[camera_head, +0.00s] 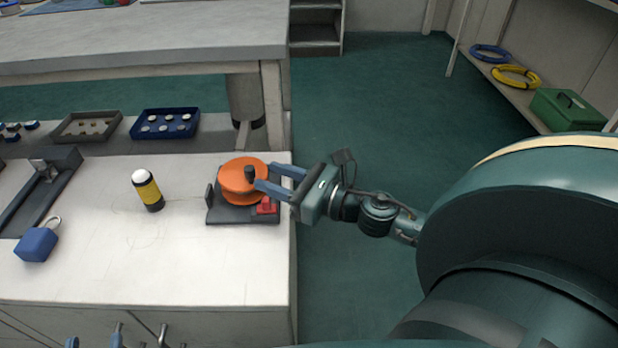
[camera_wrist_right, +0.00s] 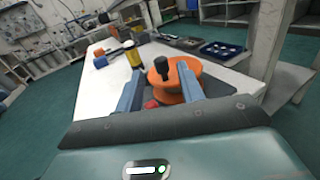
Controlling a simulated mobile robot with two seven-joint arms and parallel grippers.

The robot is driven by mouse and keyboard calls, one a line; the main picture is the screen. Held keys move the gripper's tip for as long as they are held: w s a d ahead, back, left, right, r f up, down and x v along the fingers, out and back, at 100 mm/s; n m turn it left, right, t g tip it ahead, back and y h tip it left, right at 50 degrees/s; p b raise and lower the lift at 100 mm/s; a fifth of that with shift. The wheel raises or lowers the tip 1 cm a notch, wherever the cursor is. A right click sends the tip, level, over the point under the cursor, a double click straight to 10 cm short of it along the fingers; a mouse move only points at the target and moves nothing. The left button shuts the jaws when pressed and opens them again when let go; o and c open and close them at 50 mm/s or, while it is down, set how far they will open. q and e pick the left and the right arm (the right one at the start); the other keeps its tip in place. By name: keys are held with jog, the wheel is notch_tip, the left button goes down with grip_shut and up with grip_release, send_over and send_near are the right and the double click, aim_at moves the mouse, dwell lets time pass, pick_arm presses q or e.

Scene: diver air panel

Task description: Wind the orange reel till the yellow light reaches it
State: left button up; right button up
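The orange reel (camera_head: 237,188) sits on a dark grey base (camera_head: 240,216) near the right edge of the white bench. A dark knob (camera_head: 250,174) stands up from the reel; it also shows in the wrist view (camera_wrist_right: 166,70). A red block (camera_head: 267,206) is at the base's right front. The yellow light (camera_head: 149,190), a cylinder with a white top and dark foot, stands left of the reel, clearly apart. My right gripper (camera_head: 265,176) reaches in from the right. Its blue fingers are spread with a wide gap, the knob between them. My left gripper is out of view.
A blue padlock (camera_head: 37,244) and a dark grey rail fixture (camera_head: 50,185) lie at the bench's left. A blue tray (camera_head: 166,123) and a grey tray (camera_head: 86,127) stand behind. The bench between light and reel is clear.

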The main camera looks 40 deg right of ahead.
pick_arm(q)
jog(key=shift+d+f, duration=0.1)
jog(key=shift+f, duration=0.05)
pick_arm(e)
jog(key=v, duration=0.7)
jog(key=shift+o, duration=0.3)
